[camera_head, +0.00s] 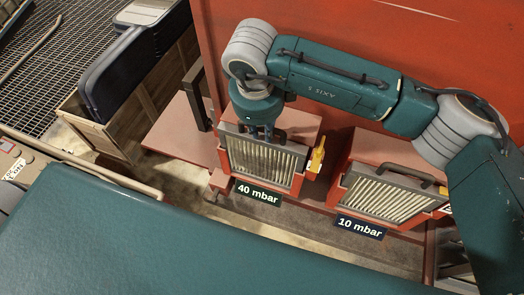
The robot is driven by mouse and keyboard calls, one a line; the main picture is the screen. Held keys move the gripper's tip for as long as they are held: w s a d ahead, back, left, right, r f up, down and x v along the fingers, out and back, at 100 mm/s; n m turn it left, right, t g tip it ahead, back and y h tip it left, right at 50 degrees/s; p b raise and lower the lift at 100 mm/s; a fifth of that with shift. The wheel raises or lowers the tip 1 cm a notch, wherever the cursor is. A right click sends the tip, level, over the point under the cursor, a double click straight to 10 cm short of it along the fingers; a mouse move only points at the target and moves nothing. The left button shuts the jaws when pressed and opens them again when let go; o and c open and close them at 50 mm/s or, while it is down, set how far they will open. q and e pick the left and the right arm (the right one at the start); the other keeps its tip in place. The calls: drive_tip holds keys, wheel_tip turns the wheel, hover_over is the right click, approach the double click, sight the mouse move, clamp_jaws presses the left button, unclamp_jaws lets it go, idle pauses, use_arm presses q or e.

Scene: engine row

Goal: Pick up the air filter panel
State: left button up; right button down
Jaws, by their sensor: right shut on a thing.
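Two pleated air filter panels sit in red housings along the engine side. The left air filter panel (262,160), above the "40 mbar" label (258,193), has a grey frame and pale pleats. My right gripper (262,134) comes down from above and is shut at this panel's top edge, beside its dark handle (287,139); the fingertips are small, so the exact grip point is hard to see. The right filter panel (386,198), above the "10 mbar" label (361,227), has a dark handle and nothing touches it. My left gripper is not in view.
A yellow latch (317,157) stands at the right side of the left housing. A tall red panel (400,40) rises behind my right arm. A wooden crate (136,105) with dark panels stands at left, beside a floor grating (45,60).

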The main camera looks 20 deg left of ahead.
drive_tip(key=shift+r, duration=0.2)
drive_tip(key=shift+r+b, duration=0.4)
drive_tip(key=shift+r, duration=0.2)
wheel_tip(320, 180, up, 26)
drive_tip(key=b, duration=0.5)
drive_tip(key=shift+r, duration=0.25)
